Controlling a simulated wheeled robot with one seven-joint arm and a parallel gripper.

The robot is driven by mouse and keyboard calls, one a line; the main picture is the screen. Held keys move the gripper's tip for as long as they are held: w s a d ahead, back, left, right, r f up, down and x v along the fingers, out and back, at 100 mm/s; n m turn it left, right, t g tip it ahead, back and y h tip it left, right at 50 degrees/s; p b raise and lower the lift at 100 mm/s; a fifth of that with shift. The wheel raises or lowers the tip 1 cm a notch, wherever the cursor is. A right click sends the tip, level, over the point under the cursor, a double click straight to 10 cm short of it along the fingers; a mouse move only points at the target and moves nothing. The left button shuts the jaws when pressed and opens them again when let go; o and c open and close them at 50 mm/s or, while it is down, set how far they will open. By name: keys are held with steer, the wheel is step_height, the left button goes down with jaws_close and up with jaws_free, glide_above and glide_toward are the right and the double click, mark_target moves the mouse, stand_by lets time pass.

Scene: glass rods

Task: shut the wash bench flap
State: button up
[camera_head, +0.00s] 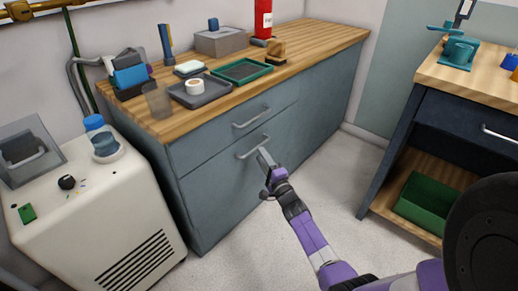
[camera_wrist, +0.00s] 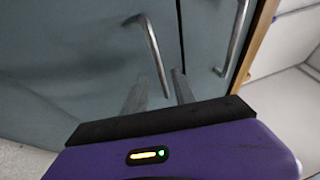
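The blue-grey bench (camera_head: 330,100) with a wooden top stands against the wall in the head view. Its front has an upper drawer with a bar handle (camera_head: 251,117) and a wide lower panel, seemingly the flap (camera_head: 215,205), with its own bar handle (camera_head: 253,147). The panel looks nearly flush; a small gap is hard to judge. My gripper (camera_head: 263,157) is at the lower handle. In the wrist view my gripper's two fingers (camera_wrist: 160,92) are apart, with one end of the handle (camera_wrist: 149,45) near or between their tips. Whether they touch it is unclear.
A white machine (camera_head: 100,200) stands left of the bench. Trays, a grey box (camera_head: 221,41) and a red cylinder (camera_head: 263,18) are on the bench top. At right stands another bench with a green bin (camera_head: 435,204). Clear floor (camera_head: 335,180) lies between.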

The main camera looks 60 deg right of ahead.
steer(key=p+v, duration=0.1)
steer(key=v, duration=0.2)
steer(key=shift+s+a, duration=0.2)
steer(key=shift+s, duration=0.1)
stand_by(0.4)
